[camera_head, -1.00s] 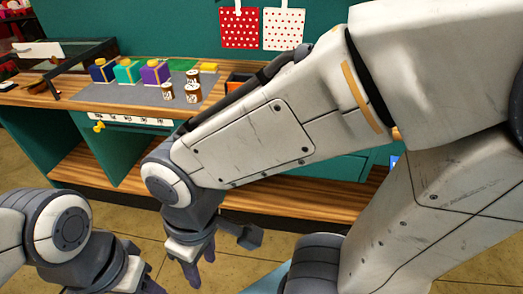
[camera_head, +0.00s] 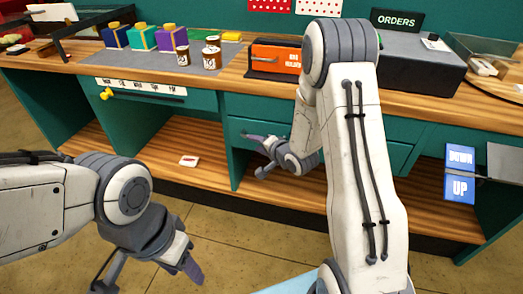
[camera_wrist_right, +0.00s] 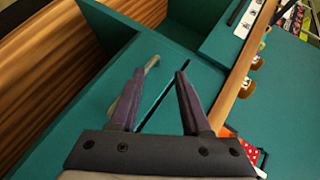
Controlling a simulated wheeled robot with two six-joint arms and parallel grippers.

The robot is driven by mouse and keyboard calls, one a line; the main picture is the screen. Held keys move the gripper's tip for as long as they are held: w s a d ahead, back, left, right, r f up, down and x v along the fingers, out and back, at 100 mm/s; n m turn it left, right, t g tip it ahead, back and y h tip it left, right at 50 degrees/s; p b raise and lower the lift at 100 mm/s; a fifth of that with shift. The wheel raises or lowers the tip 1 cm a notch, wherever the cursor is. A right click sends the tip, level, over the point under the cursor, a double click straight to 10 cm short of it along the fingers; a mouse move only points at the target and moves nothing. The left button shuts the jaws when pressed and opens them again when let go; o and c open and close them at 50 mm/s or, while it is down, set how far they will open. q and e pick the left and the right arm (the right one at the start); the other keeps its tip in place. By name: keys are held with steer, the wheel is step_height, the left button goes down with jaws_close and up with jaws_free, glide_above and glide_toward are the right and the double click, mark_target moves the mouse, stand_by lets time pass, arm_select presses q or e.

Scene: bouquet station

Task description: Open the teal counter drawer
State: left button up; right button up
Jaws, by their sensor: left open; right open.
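The teal counter drawer front (camera_head: 258,107) is below the wooden countertop in the head view, with another teal panel beneath it. In the right wrist view a teal front (camera_wrist_right: 178,58) with a dark seam fills the middle. My right gripper (camera_head: 255,155) is open in front of the lower panel, fingers pointing left. In the right wrist view its open jaws (camera_wrist_right: 166,70) straddle the seam. A grey piece beside the left finger may be a handle; I cannot tell. My left gripper (camera_head: 150,277) is open and empty over the floor at lower left.
A wooden lower shelf (camera_head: 290,195) runs beneath the counter. A DOWN/UP sign (camera_head: 460,173) is at right. The floor in front is clear.

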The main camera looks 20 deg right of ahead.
steer(key=d+f+m+t+b, duration=0.3)
steer(key=d+f+m+t, duration=0.15)
steer(key=d+m, duration=0.2)
arm_select(q)
step_height(320, 180, down, 5)
steer(key=shift+r, duration=0.2)
arm_select(e)
steer(key=shift+n+g, duration=0.35)
steer(key=x, duration=0.9)
steer(key=shift+w+d+f, duration=0.15)
steer(key=shift+w+f, duration=0.2)
steer(key=shift+f, duration=0.1)
jaws_close()
